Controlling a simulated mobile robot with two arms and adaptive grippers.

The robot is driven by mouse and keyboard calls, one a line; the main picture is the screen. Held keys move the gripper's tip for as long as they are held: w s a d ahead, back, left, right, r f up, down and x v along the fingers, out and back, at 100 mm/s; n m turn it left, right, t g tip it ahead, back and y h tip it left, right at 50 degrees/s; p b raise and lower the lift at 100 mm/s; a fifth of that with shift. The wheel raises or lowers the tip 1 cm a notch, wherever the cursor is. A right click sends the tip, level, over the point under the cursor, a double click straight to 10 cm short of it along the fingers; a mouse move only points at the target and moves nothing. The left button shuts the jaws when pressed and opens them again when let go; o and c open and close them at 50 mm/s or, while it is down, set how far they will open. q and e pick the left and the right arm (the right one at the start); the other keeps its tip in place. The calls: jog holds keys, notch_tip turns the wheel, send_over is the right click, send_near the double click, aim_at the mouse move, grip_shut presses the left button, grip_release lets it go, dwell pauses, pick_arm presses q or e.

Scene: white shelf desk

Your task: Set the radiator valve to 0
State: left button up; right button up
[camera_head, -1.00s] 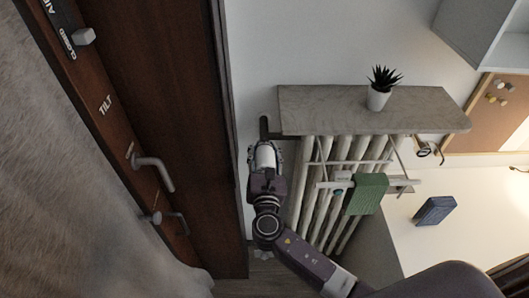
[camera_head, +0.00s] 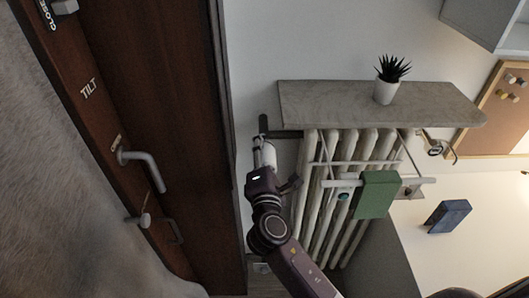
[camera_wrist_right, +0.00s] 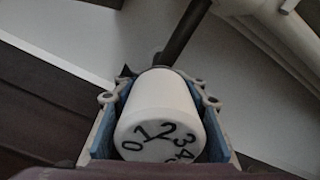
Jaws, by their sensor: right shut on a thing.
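The white radiator valve knob (camera_head: 264,152) sits at the top left of the radiator (camera_head: 345,200), below a dark pipe. My left gripper is not in view.
A stone shelf (camera_head: 340,105) with a potted plant (camera_head: 387,92) juts out above the radiator. A green cloth (camera_head: 376,196) hangs on a rail in front of it. A brown door (camera_head: 175,130) with handles stands close on the left.

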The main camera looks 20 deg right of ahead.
aim_at(265, 159)
jog(key=shift+f+m+b, duration=0.15)
jog(key=shift+m+b, duration=0.65)
jog(key=shift+m, duration=0.8)
jog(key=o, duration=1.3)
jog(key=shift+s, duration=0.1)
jog(key=v, duration=1.2)
jog(key=shift+r, duration=0.2)
jog(key=shift+f, duration=0.1)
